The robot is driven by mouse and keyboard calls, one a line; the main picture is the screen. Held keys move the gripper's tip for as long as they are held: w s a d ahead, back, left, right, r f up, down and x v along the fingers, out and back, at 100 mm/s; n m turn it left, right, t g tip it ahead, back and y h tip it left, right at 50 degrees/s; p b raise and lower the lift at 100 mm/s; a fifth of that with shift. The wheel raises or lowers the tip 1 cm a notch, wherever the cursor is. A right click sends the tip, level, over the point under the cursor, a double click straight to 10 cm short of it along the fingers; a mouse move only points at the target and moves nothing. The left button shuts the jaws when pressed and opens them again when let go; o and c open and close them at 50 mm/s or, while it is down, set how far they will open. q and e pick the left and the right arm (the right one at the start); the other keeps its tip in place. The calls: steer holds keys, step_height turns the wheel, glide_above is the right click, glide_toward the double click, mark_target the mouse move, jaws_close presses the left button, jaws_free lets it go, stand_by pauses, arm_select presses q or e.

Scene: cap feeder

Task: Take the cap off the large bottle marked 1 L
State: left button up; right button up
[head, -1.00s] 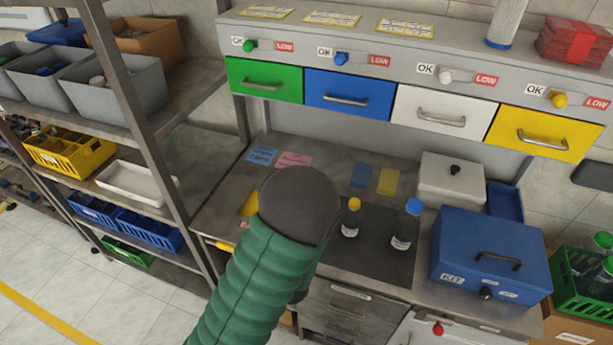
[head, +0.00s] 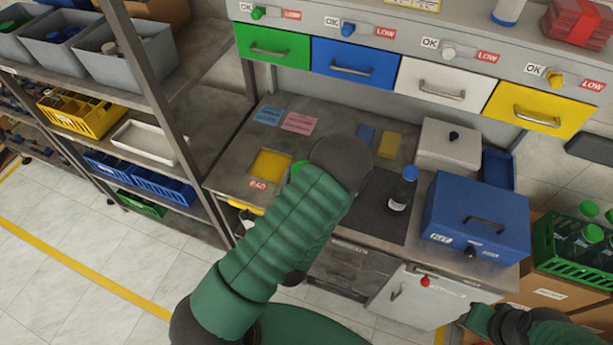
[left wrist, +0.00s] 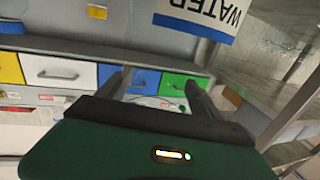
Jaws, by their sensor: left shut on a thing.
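A bottle with a blue cap (head: 398,192) stands upright on the dark mat at the bench's right. I cannot read its size marking. The yellow-capped bottle seen beside it earlier is hidden behind my left arm. My left gripper is behind that arm in the head view; its two fingers show in the left wrist view (left wrist: 160,90). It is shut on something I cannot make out. A white surface lettered WATER with a blue band (left wrist: 208,17) is close to that camera; I cannot tell whether it is held. My right arm's end is at bottom right, its jaws unclear.
Right of the mat (head: 383,219) are a blue kit box (head: 470,213) and a white lidded box (head: 447,153). A yellow square (head: 270,163) is on the bench's left. Four coloured drawers hang above. A metal shelf rack (head: 150,80) stands left.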

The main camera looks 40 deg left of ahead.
arm_select(q)
steer(key=c, duration=1)
